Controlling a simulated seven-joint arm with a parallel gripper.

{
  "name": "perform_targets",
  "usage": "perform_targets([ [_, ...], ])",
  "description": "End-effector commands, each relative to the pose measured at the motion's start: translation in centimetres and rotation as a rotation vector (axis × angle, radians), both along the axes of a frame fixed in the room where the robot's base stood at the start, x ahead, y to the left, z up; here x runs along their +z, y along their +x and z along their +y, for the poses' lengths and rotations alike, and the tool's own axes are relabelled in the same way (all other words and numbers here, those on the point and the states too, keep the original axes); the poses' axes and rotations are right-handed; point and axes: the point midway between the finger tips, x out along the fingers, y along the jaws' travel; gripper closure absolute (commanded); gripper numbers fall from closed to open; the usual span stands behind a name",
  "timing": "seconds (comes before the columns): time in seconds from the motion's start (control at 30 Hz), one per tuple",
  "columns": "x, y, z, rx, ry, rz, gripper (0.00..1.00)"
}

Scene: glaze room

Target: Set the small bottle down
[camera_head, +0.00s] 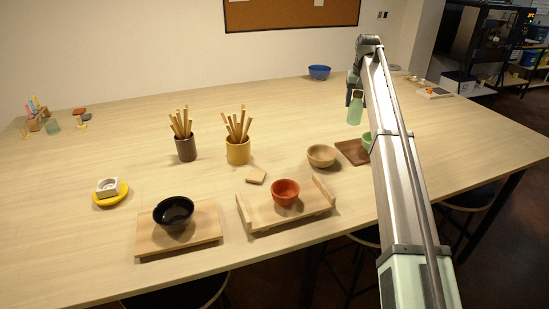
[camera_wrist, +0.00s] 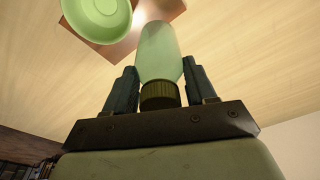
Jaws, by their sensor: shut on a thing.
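The small bottle (camera_head: 355,108) is pale green with a dark cap. It stands about upright under the end of my arm in the head view. In the wrist view the bottle (camera_wrist: 159,48) is between the two dark fingers of my gripper (camera_wrist: 160,70), which is shut on it near the cap. A green bowl (camera_wrist: 97,18) and the brown board (camera_wrist: 172,8) show beyond the bottle in the wrist view. In the head view the board (camera_head: 349,152) is partly hidden by my arm. The gap between the bottle's base and the table is hard to judge.
A wooden bowl (camera_head: 321,156) is left of the board. A red bowl (camera_head: 285,192) is on a wooden tray (camera_head: 322,208), and a black bowl (camera_head: 173,213) is on another board. Two stick-filled cups (camera_head: 238,151) stand mid-table. A blue bowl (camera_head: 319,72) is at the back; the table's middle back is clear.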

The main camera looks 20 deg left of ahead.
Motion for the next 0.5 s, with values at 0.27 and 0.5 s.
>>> perform_targets([
  [0.27, 0.1, -6.0, 11.2, 0.130, 0.004, -0.003, 0.78],
  [0.5, 0.2, -12.0, 19.4, 0.239, 0.007, -0.004, 0.78],
])
